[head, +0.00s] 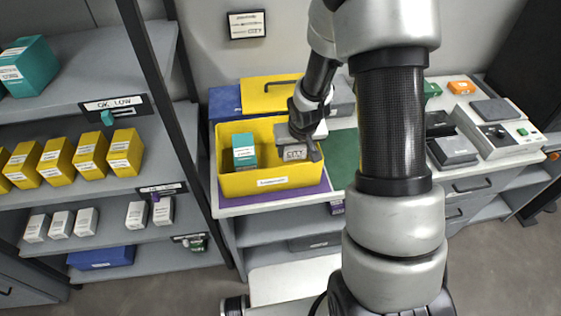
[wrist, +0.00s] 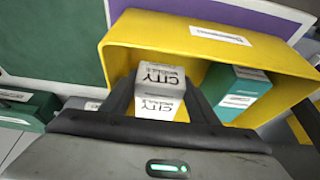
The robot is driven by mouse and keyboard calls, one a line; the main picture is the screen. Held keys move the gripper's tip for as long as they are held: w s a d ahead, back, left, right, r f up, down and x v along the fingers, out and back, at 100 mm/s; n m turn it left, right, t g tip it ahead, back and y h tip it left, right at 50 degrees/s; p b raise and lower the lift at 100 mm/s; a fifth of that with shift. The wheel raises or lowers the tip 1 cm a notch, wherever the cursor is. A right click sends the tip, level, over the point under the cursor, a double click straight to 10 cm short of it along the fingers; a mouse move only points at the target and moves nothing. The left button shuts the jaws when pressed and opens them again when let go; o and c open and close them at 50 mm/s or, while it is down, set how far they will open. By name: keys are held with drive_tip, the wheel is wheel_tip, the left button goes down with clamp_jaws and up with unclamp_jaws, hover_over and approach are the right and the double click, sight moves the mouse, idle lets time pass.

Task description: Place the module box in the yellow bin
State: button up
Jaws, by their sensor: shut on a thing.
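The yellow bin (head: 267,182) stands on the workbench with a white label on its front wall. My gripper (head: 300,152) is at the right part of the bin, around rim height. It is shut on the module box (head: 294,154), a grey-white box marked "CITY". In the wrist view the module box (wrist: 160,88) sits between the two fingers, with the yellow bin (wrist: 205,40) behind and around it. I cannot tell whether the box touches the bin floor. A teal box (head: 244,150) stands in the left part of the bin; it also shows in the wrist view (wrist: 236,92).
A purple mat (head: 272,200) lies under the bin and a green mat (head: 344,158) to its right. A yellow case (head: 268,95) stands behind. Shelves at left hold yellow boxes (head: 90,155) and white boxes (head: 85,222). A splicing machine (head: 452,150) sits at right.

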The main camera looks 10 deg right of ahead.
wheel_tip(320, 180, down, 7)
drive_tip(key=shift+r, duration=0.1)
idle(0.4)
drive_tip(key=shift+f, duration=0.25)
drive_tip(key=o, duration=1.1)
drive_tip(key=shift+r, duration=0.1)
drive_tip(key=shift+c, duration=0.2)
